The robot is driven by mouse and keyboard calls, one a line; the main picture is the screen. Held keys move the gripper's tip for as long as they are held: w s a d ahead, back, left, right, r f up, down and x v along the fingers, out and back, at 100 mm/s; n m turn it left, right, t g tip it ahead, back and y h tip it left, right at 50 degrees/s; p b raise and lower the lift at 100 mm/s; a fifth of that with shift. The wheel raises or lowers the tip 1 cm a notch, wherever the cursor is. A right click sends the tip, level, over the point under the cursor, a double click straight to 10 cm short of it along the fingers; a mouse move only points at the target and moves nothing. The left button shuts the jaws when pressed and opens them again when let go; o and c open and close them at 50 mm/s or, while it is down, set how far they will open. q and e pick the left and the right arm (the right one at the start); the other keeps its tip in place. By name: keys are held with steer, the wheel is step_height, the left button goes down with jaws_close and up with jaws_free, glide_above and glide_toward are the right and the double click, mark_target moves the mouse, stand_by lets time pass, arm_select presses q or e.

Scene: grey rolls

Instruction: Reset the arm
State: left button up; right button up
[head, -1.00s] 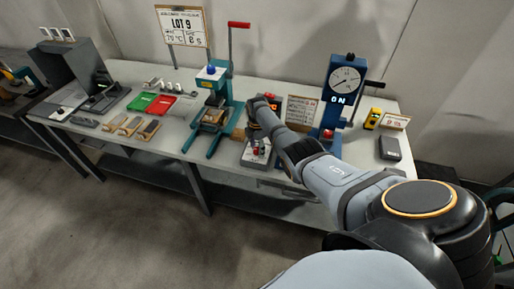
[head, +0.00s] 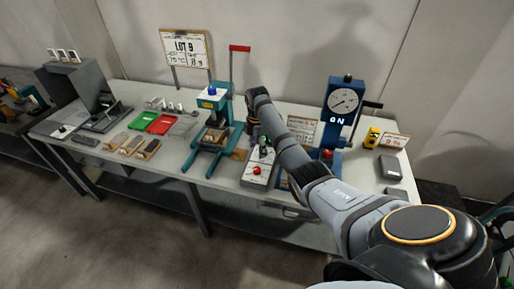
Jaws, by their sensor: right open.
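My right arm reaches in from the lower right over the bench (head: 228,190). Its far end is above the middle of the bench, just right of the teal press (head: 212,125). My right gripper (head: 265,150) is small and partly hidden by the arm; it points down near a grey control box (head: 256,176) with a red button, and its jaws are open. I see nothing held in it, and I cannot tell whether it touches the box. My left gripper is not in view.
A blue dial gauge stand (head: 343,103) reading ON stands right of the arm, close to it. Green (head: 117,117) and red (head: 164,123) trays lie left of the press. A grey block (head: 391,168) and yellow device (head: 372,137) are at the right.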

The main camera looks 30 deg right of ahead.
stand_by(0.4)
steer(key=s+a+f+m, duration=0.1)
steer(key=f, duration=0.1)
steer(key=s+a+f, duration=0.1)
steer(key=s+f+m, duration=0.1)
steer(key=s+f, duration=0.1)
steer(key=shift+s+a+f+m+h, duration=0.1)
steer(key=shift+a+f+m+h, duration=0.2)
steer(key=shift+a+f, duration=0.1)
steer(key=s+a+f+m+t, duration=0.1)
steer(key=s+a+f+m, duration=0.3)
steer(key=s, duration=0.4)
steer(key=s+a+r+m+t, duration=0.1)
steer(key=s+a+r+m, duration=0.15)
steer(key=s, duration=0.25)
steer(key=s+a+r+m+t, duration=0.1)
steer(key=s+a+m, duration=0.1)
steer(key=s+m, duration=0.3)
steer(key=s+a+r+m+t, duration=0.1)
steer(key=s+a+r+m, duration=0.1)
steer(key=s, duration=0.4)
step_height(320, 180, down, 27)
steer(key=s+d+g, duration=0.2)
steer(key=s+d, duration=0.1)
steer(key=s+d+f+b, duration=0.1)
steer(key=s+f, duration=1.6)
steer(key=s, duration=0.1)
steer(key=shift+s+f+m+g+b, duration=0.15)
steer(key=shift+s+m+g+b, duration=0.15)
steer(key=shift+m+g, duration=0.1)
